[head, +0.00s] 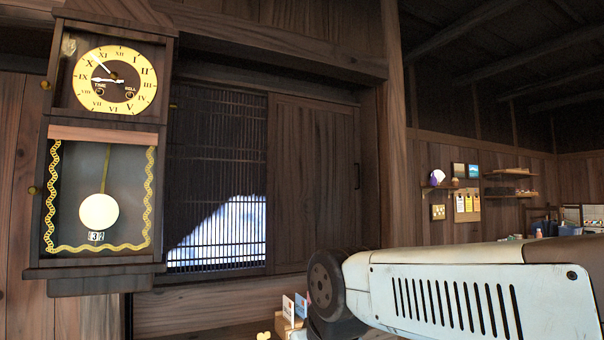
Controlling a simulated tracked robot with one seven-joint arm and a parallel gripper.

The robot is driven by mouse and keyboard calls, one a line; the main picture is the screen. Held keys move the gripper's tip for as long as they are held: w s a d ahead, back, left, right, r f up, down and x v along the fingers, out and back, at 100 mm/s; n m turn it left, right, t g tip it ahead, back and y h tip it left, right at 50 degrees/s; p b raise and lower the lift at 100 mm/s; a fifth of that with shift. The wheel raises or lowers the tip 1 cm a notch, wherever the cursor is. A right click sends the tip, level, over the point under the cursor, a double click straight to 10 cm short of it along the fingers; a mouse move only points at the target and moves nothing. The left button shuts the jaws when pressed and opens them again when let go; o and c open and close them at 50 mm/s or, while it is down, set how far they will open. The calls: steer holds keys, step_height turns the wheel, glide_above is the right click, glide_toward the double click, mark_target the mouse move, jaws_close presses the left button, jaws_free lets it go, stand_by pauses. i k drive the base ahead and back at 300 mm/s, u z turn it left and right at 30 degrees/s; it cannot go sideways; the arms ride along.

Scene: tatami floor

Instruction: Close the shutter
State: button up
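The shutter seems to be the plain dark wooden panel (312,185) in the wall opening in the middle of the head view. It stands upright and covers the right half of the opening. A small dark handle (357,177) sits near its right edge. To its left is a slatted lattice window (217,180), with a bright pale area showing behind the lower slats. I cannot tell whether the panel slides in front of the lattice or behind it. My gripper is not in view; only a pale, vented link of my arm shows at the lower right.
A pendulum wall clock (98,212) hangs left of the window and juts from the wall. A wooden post (393,120) stands right of the opening. Small cards (294,306) stand on a ledge below. Shelves (510,172) with items line the back right wall.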

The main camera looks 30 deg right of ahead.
mark_target(313, 195)
steer(key=z, duration=0.2)
steer(key=i, duration=0.35)
steer(key=z, duration=0.65)
steer(key=i, duration=1.25)
steer(key=u, duration=0.2)
